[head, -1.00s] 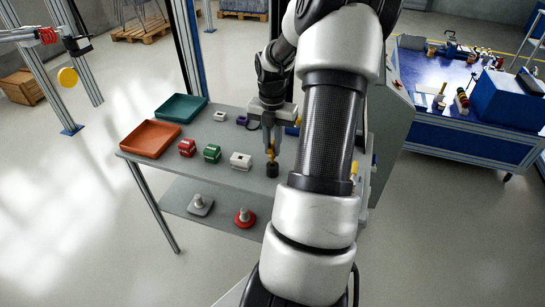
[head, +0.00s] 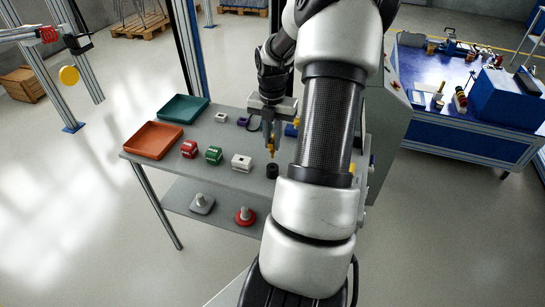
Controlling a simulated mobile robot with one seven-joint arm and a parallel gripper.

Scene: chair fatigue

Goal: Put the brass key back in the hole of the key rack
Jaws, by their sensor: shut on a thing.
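My gripper (head: 271,140) points down over the grey table and is shut on the small brass key (head: 271,150). The key hangs upright just above a short black cylinder (head: 272,171) on the table, with a small gap between them. A white block (head: 241,162) with a dark spot on top stands to the left of the cylinder. I cannot tell which thing is the key rack; my arm hides part of the table's right side.
A red block (head: 189,149) and a green block (head: 214,155) stand further left on the table. An orange tray (head: 152,141) and a teal tray (head: 184,108) are at the left end. A blue thing (head: 291,130) is partly hidden behind my gripper. A lower shelf (head: 222,215) holds two knobbed pieces.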

